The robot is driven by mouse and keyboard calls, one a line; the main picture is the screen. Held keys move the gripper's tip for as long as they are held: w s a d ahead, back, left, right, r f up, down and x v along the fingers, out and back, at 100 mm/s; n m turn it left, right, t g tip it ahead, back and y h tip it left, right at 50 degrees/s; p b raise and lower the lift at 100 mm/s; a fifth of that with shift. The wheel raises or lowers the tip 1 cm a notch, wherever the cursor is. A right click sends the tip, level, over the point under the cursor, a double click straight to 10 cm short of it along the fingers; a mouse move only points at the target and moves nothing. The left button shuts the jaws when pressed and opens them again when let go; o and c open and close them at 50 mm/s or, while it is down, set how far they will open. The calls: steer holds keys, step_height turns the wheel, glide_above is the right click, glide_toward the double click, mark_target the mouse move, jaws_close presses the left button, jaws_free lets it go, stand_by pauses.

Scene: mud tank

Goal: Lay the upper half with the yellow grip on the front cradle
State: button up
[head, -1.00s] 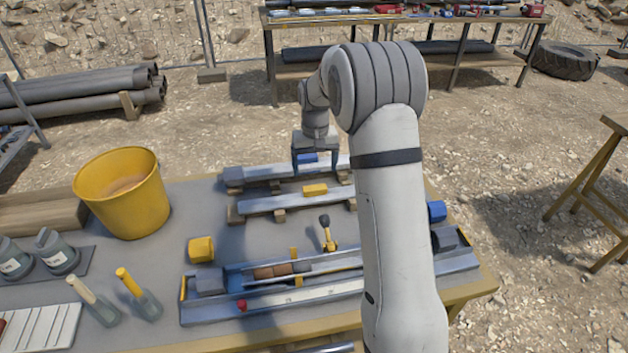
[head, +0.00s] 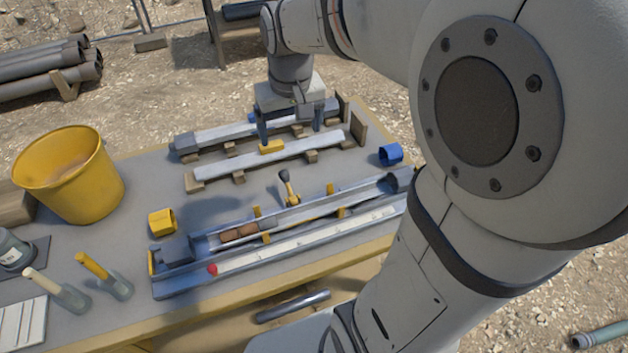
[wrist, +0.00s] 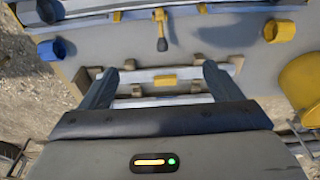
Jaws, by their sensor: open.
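The upper half with the yellow grip is a long pale half-tube (head: 225,171) lying on wooden blocks towards the back of the bench. Its yellow grip (head: 271,147) stands up near its middle. My gripper (head: 291,133) is open and empty above this half. In the wrist view the yellow grip (wrist: 165,80) shows between the spread fingers, apart from both. A long blue-grey trough (head: 180,288) with a white strip and a red knob lies along the bench front. I cannot tell for certain whether it is the front cradle.
A second half-tube (head: 212,134) lies just behind, on blocks. A trough with a brown core (head: 240,232), a yellow-and-black handle (head: 288,188), a yellow cap (head: 162,221) and a blue cap (head: 391,154) stand between. A yellow bucket (head: 75,185) is at left.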

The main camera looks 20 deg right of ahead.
steer(key=s+f+t, duration=0.1)
steer(key=s+f, duration=0.1)
steer(key=s, duration=1.1)
steer(key=shift+f, duration=0.25)
steer(key=shift+s, duration=0.1)
steer(key=shift+c, duration=0.3)
stand_by(0.8)
